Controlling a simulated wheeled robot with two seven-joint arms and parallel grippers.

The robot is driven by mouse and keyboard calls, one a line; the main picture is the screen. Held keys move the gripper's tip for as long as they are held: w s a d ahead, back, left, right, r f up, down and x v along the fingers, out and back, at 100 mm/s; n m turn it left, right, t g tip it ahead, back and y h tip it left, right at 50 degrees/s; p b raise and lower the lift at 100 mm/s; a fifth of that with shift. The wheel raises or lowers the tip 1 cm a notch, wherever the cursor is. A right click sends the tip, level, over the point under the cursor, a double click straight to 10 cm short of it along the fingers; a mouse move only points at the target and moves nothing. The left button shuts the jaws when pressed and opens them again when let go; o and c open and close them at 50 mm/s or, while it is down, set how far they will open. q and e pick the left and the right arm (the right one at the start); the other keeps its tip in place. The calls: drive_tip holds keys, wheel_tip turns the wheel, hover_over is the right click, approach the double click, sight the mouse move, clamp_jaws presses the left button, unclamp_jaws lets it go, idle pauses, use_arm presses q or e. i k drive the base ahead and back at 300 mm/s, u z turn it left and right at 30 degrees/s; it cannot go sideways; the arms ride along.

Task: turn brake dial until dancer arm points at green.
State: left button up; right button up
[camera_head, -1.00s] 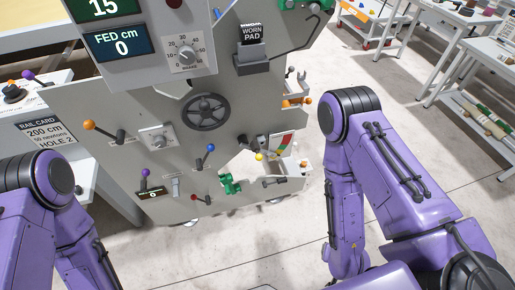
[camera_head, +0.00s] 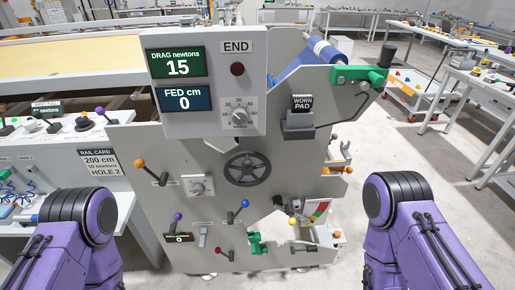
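The dancer arm (camera_head: 297,221) with a yellow tip sits low on the right of the panel, beside a coloured scale (camera_head: 319,211) with red, yellow and green. Its tip is near the scale's lower left end; the exact colour it points at is too small to tell. Both my arms show at the lower corners, but neither gripper is in view.
A black handwheel (camera_head: 247,169) and several coloured-knob levers stick out of the panel. A WORN PAD block (camera_head: 300,117) stands right of the dial. A rail card (camera_head: 101,163) stands at left.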

sight(239, 117)
drive_tip(key=k, duration=0.45)
drive_tip(key=u, duration=1.05)
drive_tip(key=i, duration=1.05)
drive_tip(key=z, duration=1.1)
